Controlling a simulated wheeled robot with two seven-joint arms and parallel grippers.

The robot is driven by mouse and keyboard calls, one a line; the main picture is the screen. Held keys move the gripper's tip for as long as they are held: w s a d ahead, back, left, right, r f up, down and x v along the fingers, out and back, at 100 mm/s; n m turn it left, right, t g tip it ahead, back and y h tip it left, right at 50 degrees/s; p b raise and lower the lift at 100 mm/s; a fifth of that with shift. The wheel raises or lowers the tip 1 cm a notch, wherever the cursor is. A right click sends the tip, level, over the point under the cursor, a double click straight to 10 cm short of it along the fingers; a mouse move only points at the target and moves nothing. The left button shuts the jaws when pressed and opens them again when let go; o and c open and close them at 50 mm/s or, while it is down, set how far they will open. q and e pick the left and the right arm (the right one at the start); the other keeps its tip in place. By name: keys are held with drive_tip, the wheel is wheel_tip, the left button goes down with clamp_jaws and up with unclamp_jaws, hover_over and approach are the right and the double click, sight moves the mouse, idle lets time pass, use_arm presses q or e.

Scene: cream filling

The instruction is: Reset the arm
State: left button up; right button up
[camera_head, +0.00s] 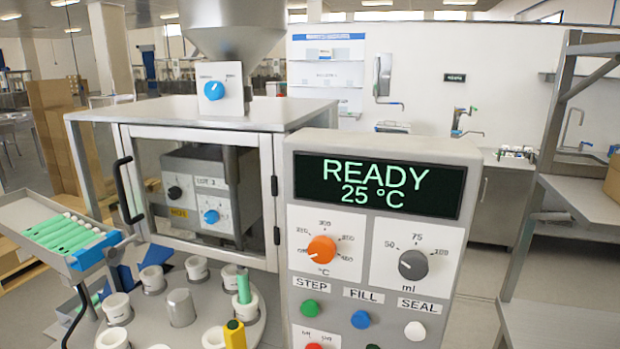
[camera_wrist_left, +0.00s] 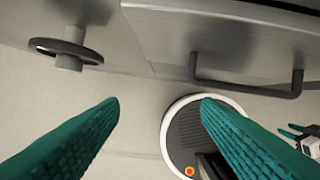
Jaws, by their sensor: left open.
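My left gripper (camera_wrist_left: 160,105) shows in the left wrist view as two teal ribbed fingers set wide apart. It is open, with nothing between the fingertips. Below and beyond it are a pale floor, a round dark base with a white rim (camera_wrist_left: 178,135), and a grey panel with a dark bar handle (camera_wrist_left: 245,88). Neither of my arms or grippers shows in the head view. The filling machine's control panel (camera_head: 375,235) stands at centre right in the head view, and its display (camera_head: 380,185) reads READY 25 °C.
A round turntable (camera_head: 178,318) with several white cups stands at the lower left; one cup holds a green tube (camera_head: 244,287). A tray (camera_head: 30,212) of green tubes is at the left. The glass-doored cabinet (camera_head: 200,110) is behind. A metal shelf (camera_head: 580,200) stands at right.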

use_arm(q)
drive_tip(key=s+f+g, duration=0.1)
drive_tip(key=s+f, duration=0.2)
drive_tip(key=f, duration=0.6)
drive_tip(key=s+a+f, duration=0.1)
drive_tip(key=s+f, duration=0.3)
drive_tip(key=f, duration=0.6)
drive_tip(key=s+f+g, duration=0.1)
drive_tip(key=s+f, duration=0.2)
drive_tip(key=f, duration=0.6)
drive_tip(key=s+a+f, duration=0.2)
drive_tip(key=s+f, duration=0.3)
drive_tip(key=s, duration=0.4)
drive_tip(key=shift+s+f, duration=0.2)
drive_tip(key=shift+f, duration=0.2)
drive_tip(key=shift+a, duration=0.1)
